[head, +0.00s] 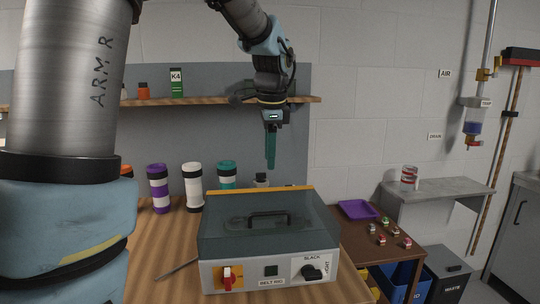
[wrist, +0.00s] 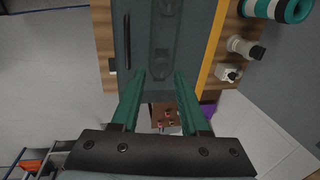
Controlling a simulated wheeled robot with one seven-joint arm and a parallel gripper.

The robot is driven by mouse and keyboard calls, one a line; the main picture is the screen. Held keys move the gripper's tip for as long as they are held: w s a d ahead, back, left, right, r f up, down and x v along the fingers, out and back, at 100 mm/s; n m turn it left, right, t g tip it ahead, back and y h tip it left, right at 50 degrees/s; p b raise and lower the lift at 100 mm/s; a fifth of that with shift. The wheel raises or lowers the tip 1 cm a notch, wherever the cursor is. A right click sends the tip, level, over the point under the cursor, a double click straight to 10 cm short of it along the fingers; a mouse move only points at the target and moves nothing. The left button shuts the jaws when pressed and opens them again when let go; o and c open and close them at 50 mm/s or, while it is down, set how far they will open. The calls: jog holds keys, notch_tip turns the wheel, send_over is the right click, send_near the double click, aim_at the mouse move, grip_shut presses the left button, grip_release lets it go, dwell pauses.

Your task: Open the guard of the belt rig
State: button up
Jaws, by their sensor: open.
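The belt rig (head: 245,276) is a light grey box on the wooden bench, with a red switch on a yellow plate (head: 228,278), a black knob (head: 312,271) and a "BELT RIG" label. Its dark see-through guard (head: 225,234) lies shut on top, with a black bar handle (head: 269,217) near the middle. My gripper (head: 270,150) points down above the back of the rig, well above the guard and apart from it. In the wrist view the green fingers (wrist: 160,85) are spread and empty over the guard (wrist: 145,60); the handle (wrist: 127,42) shows to their left.
Several banded cylinders, purple (head: 159,188), white (head: 193,187) and green (head: 228,175), stand behind the rig at the left. A wooden shelf (head: 215,101) runs behind my gripper. A side table (head: 385,250) with a purple tray (head: 358,209) stands at the right.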

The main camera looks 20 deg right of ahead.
notch_tip(320, 180, up, 8)
jog(key=w+p, duration=0.1)
jog(key=p, duration=0.1)
jog(key=shift+w+r+p, duration=0.15)
jog(key=shift+r+p, duration=0.1)
jog(key=shift+p, duration=0.15)
dwell(0.4)
dwell(0.4)
